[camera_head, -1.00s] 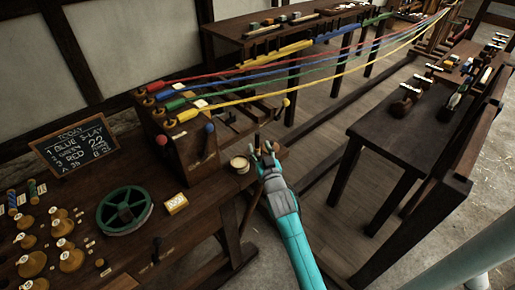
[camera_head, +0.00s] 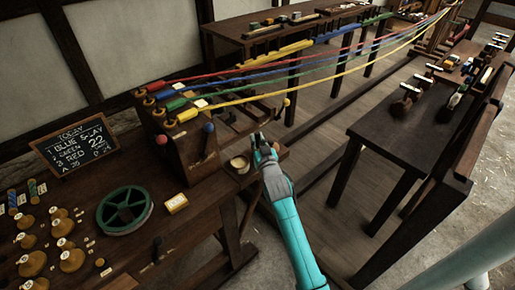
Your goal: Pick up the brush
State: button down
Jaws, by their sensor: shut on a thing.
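My gripper (camera_head: 262,142), at the end of my teal arm, is at the bench's right end, just right of a small pale pot (camera_head: 240,164). Its fingers are closed on a thin thing, which I take to be the brush. The fingers hide nearly all of it, and I cannot make out its bristles or whether it touches the bench.
A dark wooden block (camera_head: 185,145) with coloured ropes stands left of the gripper, with a red-knobbed lever beside it.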

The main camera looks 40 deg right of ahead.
jog(key=shift+r, duration=0.1)
notch_tip(320, 180, up, 10)
jog(key=shift+f, duration=0.1)
dwell(0.5)
jog(key=shift+a, duration=0.15)
dwell(0.5)
